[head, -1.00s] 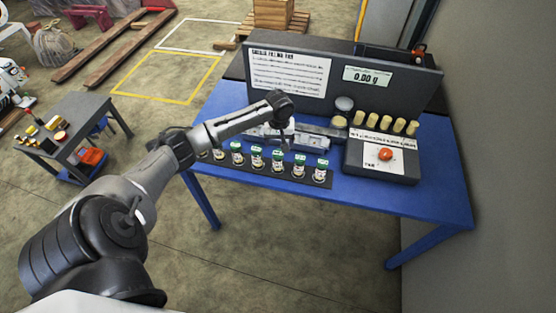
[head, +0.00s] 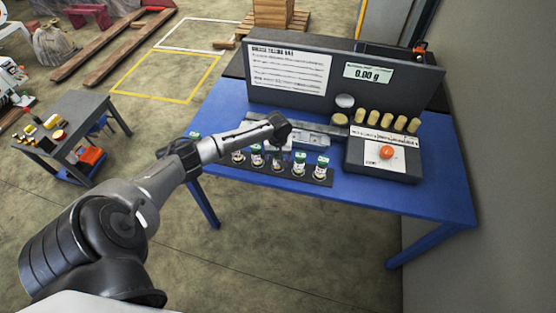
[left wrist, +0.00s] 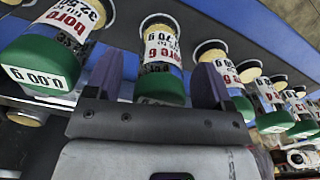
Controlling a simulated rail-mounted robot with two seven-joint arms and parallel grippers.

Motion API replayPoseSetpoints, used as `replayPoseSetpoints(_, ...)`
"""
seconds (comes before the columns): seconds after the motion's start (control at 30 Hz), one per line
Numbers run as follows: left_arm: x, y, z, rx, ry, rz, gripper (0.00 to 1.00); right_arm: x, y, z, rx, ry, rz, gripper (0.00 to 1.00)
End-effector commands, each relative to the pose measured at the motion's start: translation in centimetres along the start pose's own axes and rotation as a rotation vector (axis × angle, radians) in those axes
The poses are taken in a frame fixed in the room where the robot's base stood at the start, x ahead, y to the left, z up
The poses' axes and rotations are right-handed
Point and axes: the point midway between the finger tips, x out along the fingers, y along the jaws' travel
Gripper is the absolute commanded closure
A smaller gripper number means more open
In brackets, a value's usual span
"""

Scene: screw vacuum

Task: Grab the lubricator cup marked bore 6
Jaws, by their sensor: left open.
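Lubricator cups with green ends and white labels stand in a row on a dark strip (head: 328,180) at the blue table's front. My left gripper (left wrist: 157,85) is open, its two purple fingers on either side of one cup (left wrist: 161,50); I cannot tell whether they touch it. That cup's label is upside down and partly hidden, so I cannot read its bore surely. A cup to its left (left wrist: 52,50) reads "bore 32.5", and one to its right (left wrist: 222,75) shows "bore 6" or similar. In the head view my left gripper (head: 278,152) is over the row. My right gripper is out of view.
Neighbouring cups stand close on both sides. Behind the row are a grey metal fixture (head: 305,134), a scale unit with a red button (head: 386,153), several tan cylinders (head: 387,119) and an upright panel reading 0.00 g (head: 369,74). A side table (head: 65,143) stands left.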

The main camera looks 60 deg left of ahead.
Motion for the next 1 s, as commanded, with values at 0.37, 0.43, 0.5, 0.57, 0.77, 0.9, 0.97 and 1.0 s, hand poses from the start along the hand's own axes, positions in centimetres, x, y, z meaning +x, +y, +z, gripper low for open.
replayPoseSetpoints(0.37,0.27,-0.01,0.01,0.001,0.000,0.000,0.31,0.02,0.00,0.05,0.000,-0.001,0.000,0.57)
replayPoseSetpoints(0.43,0.27,-0.01,0.01,0.001,0.000,0.000,0.38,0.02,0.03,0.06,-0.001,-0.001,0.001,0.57)
replayPoseSetpoints(0.5,0.27,-0.01,0.01,0.000,0.000,0.000,0.45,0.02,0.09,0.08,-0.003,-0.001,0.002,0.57)
replayPoseSetpoints(0.57,0.27,-0.01,0.01,0.001,0.000,0.000,0.51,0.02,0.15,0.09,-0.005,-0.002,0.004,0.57)
replayPoseSetpoints(0.77,0.27,-0.02,0.01,0.000,0.000,0.000,0.70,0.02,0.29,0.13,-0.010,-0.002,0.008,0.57)
replayPoseSetpoints(0.9,0.25,-0.01,0.00,0.000,0.000,0.000,0.80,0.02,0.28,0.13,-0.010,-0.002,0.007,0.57)
replayPoseSetpoints(0.97,0.25,-0.01,0.00,0.000,0.000,0.000,0.80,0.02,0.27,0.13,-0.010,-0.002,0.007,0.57)
replayPoseSetpoints(1.0,0.25,-0.01,0.00,0.000,0.000,0.000,0.80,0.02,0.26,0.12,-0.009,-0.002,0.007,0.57)
